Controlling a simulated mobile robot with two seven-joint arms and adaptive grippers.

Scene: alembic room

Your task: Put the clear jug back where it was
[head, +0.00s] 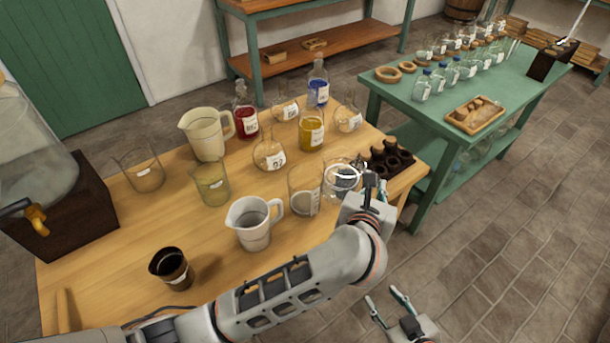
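A clear, greyish jug (252,232) with a handle on its right stands upright at the front middle of the wooden table (215,268). A cream jug (204,138) stands farther back. My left arm reaches across the table's front edge. Its gripper (370,190) is by the table's right front corner, close to a clear round vessel (341,186) with a bright rim. The arm hides part of this gripper, and I cannot tell whether it touches the vessel. My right gripper (390,302) is open and empty, low over the floor in front of the table.
Glass beakers (304,198), flasks (269,157) and bottles (245,120) crowd the table's middle and back. A dark cup (172,270) stands front left. A dark holder (389,162) is at the right edge. A green table (455,95) with jars stands beyond. The right floor is free.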

